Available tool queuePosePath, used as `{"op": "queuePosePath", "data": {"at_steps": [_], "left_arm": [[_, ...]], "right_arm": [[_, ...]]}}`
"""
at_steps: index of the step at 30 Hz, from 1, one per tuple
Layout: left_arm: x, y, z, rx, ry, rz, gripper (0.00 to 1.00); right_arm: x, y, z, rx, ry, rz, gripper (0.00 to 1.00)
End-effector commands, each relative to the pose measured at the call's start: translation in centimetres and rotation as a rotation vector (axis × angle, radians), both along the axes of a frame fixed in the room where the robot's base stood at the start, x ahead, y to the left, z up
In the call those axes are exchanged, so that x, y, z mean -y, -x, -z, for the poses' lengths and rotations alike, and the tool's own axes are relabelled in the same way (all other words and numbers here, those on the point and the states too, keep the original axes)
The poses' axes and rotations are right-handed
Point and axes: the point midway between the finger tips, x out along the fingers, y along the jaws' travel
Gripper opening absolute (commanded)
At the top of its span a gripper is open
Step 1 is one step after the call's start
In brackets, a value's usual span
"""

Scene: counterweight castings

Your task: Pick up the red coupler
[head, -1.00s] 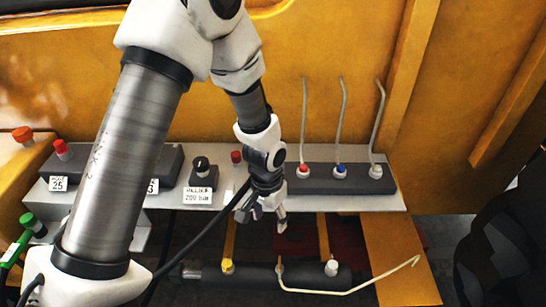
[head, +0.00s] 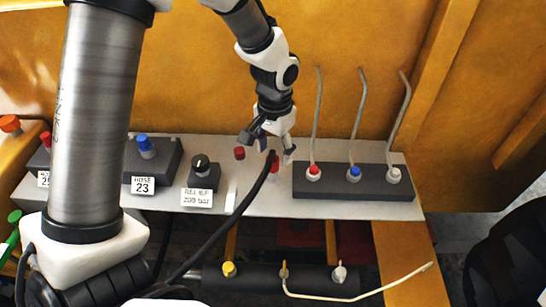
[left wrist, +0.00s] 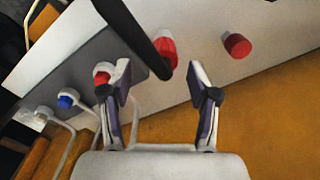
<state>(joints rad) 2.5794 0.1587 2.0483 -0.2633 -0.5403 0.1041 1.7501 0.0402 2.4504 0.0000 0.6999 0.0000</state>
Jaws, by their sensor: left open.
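A red coupler (head: 275,164) shows partly behind a black hose and my left gripper in the head view. In the left wrist view, this red and white piece (left wrist: 168,53) lies just beyond the fingertips, nearly midway between them, with the hose crossing beside it. I cannot tell whether the hose joins it. A second red piece, a short round cap (head: 239,153), stands to its left on the grey plate; it also shows in the left wrist view (left wrist: 237,45). My left gripper (head: 268,148) is open and empty above the plate. My right gripper is out of view.
A dark valve block (head: 350,184) with three tall bent levers stands close on the right. The relief knob (head: 201,172) and a hose block with a blue cap (head: 146,147) are left. A black hose (head: 222,232) runs up to the gripper. An orange wall rises behind.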

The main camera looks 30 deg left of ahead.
Motion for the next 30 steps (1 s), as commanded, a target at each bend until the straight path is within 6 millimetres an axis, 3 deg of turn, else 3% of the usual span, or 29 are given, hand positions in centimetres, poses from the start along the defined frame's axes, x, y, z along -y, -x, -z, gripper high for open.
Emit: {"op": "queuePosePath", "data": {"at_steps": [9, 17, 22, 30], "left_arm": [[-0.4, 0.4, 5.1, -0.004, 0.001, 0.002, 0.61], [-0.4, 0.3, 5.8, 0.000, 0.001, 0.002, 0.61], [-0.4, 0.3, 5.8, 0.000, 0.001, 0.002, 0.01], [-0.4, 0.3, 5.8, -0.001, 0.001, 0.002, 0.00]], "right_arm": [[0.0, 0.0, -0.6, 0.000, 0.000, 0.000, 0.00], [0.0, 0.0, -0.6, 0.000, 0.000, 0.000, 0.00], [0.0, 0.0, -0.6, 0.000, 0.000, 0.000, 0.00], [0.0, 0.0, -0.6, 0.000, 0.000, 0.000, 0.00]]}}
